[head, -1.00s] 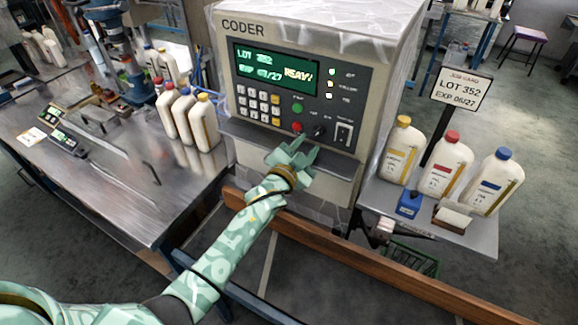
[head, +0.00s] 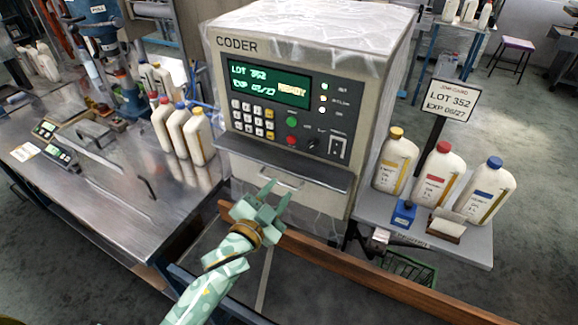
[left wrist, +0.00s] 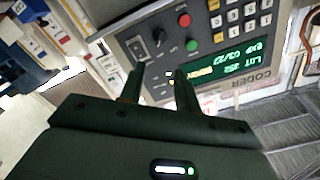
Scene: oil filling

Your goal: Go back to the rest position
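My left gripper (head: 266,199) is in front of the lower part of the coder (head: 300,35), below its control panel and apart from the keys. Its two fingers are spread with nothing between them. In the left wrist view the fingers of the left gripper (left wrist: 158,78) point toward the panel (left wrist: 190,45) with a gap between them. The coder's green screen (head: 268,86) shows LOT 352, an EXP line and a word that looks like READY. My right gripper is not in the head view.
A side shelf (head: 470,243) at the right holds three capped bottles, a blue block (head: 403,213) and a stamp-like block (head: 446,225). A job card (head: 449,98) stands behind them. A metal bench (head: 110,215) is at the left. A wooden rail (head: 370,280) runs below the coder.

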